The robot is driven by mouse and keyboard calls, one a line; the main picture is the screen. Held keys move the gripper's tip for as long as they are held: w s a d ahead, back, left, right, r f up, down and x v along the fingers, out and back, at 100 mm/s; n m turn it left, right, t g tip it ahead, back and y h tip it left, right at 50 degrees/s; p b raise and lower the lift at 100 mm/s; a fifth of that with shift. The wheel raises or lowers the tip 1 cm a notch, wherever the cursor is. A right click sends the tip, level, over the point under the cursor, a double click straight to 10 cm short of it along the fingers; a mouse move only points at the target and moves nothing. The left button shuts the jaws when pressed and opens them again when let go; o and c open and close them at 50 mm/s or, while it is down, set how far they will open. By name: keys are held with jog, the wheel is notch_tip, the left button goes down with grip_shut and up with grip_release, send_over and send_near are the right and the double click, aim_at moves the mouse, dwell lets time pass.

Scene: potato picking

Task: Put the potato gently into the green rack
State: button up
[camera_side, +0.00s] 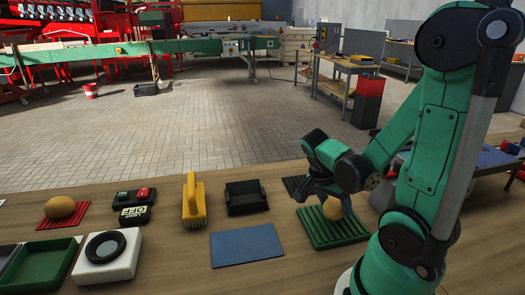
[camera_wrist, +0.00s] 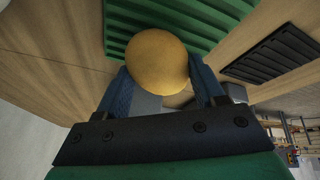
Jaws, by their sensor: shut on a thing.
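A yellow-brown potato (camera_side: 332,208) is held between the fingers of my gripper (camera_side: 328,194), over the green rack (camera_side: 318,236). In the wrist view the potato (camera_wrist: 157,62) sits between the two blue fingers of my gripper (camera_wrist: 160,82), which are shut on it. The ribbed green rack (camera_wrist: 200,22) shows behind the potato there. The fingers hide part of the potato in the side view. I cannot tell whether the potato touches the rack's ribs.
A second potato (camera_side: 60,207) lies on a red rack (camera_side: 80,215) at the left. A black rack (camera_wrist: 272,56) lies beside the green one. A blue mat (camera_side: 245,246), a yellow brush (camera_side: 193,203), a black holder (camera_side: 246,204) and a white scale (camera_side: 88,269) stand on the wooden table.

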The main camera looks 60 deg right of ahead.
jog(key=shift+f, duration=0.45)
jog(key=o, duration=1.4)
jog(key=shift+c, duration=0.2)
jog(key=shift+r, duration=0.15)
jog(key=shift+v, duration=2.7)
jog(key=w+a+r+n+t+y, duration=0.2)
jog(key=w+a+n+t, duration=0.3)
jog(key=n, duration=0.5)
jog(key=w+a+r+n+t+y, duration=0.2)
jog(key=w+a+n, duration=0.4)
jog(key=a+n, duration=0.3)
jog(key=r+n+t, duration=0.1)
jog(key=t, duration=0.1)
jog(key=shift+a+n+t, duration=0.2)
jog(key=shift+n+t, duration=0.2)
